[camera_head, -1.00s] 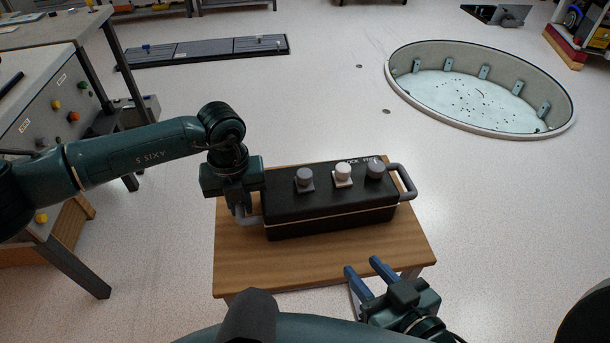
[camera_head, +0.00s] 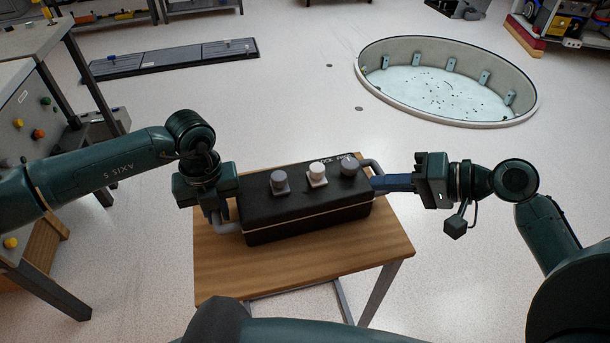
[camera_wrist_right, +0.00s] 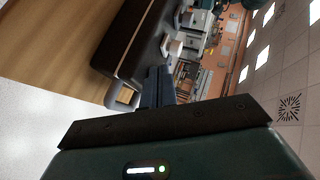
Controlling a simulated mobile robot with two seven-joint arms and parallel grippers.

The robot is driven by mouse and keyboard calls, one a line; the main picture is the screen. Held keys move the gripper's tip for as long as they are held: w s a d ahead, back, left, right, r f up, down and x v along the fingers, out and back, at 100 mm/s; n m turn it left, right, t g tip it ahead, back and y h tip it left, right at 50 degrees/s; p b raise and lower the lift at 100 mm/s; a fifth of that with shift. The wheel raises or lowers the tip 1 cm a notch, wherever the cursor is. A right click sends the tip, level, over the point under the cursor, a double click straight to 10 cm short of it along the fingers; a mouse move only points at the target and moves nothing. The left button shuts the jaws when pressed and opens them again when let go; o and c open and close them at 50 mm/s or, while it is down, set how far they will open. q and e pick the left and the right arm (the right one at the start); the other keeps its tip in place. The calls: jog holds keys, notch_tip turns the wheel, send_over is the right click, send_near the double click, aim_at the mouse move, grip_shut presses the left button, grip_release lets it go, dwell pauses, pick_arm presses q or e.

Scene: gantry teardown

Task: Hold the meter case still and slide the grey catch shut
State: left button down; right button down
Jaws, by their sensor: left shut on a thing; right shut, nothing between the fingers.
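The black meter case (camera_head: 305,212) sits on a small wooden table, with a pale line around its side. On its lid are a grey knob-like catch (camera_head: 279,182) at the left, a white one (camera_head: 317,174) in the middle and another grey one (camera_head: 349,166) at the right. My left gripper (camera_head: 212,216) is shut on the case's left handle (camera_head: 229,228). My right gripper (camera_head: 376,184) is shut and empty, its blue fingers at the case's right end by the right handle (camera_head: 369,163). In the right wrist view the fingers (camera_wrist_right: 158,88) are together beside the case; contact is unclear.
The wooden table top (camera_head: 300,265) is bare in front of the case. A workbench (camera_head: 30,95) with coloured buttons stands at the left. A round, low-walled pit (camera_head: 445,88) lies at the back right, and a dark floor panel (camera_head: 170,60) at the back left.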

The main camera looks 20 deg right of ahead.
jog(key=shift+a+r+m+g+y, duration=0.3)
jog(key=shift+r+g+y, duration=0.2)
jog(key=shift+r+y, duration=0.1)
jog(key=shift+a+r+m+g+y, duration=0.15)
jog(key=shift+r+m+g+y, duration=0.15)
jog(key=shift+r+g+y, duration=0.25)
send_near(279, 183)
jog(key=w+a+f, duration=0.1)
jog(key=w+a, duration=0.1)
jog(key=w+a+f, duration=0.1)
jog(key=a, duration=0.1)
jog(key=shift+w+f, duration=0.2)
jog(key=shift+f, duration=0.1)
jog(key=shift+s+a, duration=0.1)
jog(key=shift+a, duration=1.35)
